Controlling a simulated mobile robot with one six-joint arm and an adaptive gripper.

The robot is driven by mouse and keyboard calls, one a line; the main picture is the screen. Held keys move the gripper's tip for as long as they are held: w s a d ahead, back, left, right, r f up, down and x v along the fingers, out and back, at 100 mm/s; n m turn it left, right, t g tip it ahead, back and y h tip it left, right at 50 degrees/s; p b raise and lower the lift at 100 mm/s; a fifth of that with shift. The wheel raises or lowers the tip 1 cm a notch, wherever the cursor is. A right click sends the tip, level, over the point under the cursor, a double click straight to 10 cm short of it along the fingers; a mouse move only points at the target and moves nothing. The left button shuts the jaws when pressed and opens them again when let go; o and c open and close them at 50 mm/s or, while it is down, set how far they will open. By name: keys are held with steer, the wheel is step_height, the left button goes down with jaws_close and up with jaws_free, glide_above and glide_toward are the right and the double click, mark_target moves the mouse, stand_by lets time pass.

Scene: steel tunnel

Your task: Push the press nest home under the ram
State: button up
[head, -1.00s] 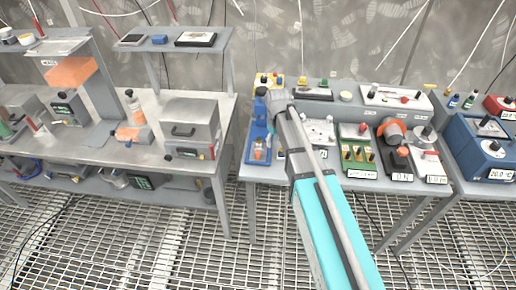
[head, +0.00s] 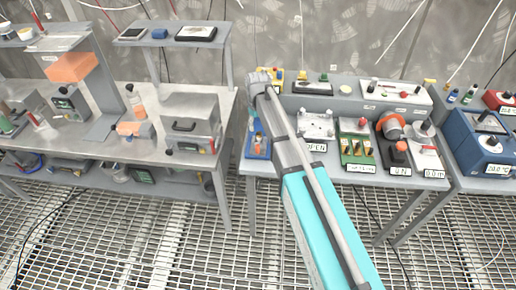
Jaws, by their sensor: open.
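A small blue press (head: 257,152) stands at the left end of the right bench. Its base shows with a small orange and white piece on it, which may be the nest. My arm crosses in front of the press and hides its upper part and the ram, so I cannot tell how far in the nest sits. My arm reaches up from the lower right and its grey wrist end is above and behind the press base. The gripper's fingers are hidden behind the wrist, and I cannot see whether they touch anything.
Right of the press are a white fixture (head: 315,126) labelled OPEN, a green block with brass pins (head: 356,148), an orange-topped device (head: 390,128) and a blue 20.0 °C box (head: 482,140). The left bench (head: 100,155) is crowded. A gap separates the benches.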

mark_target(258, 146)
steer(key=shift+f+b, duration=6.45)
steer(key=shift+f, duration=0.2)
jaws_close()
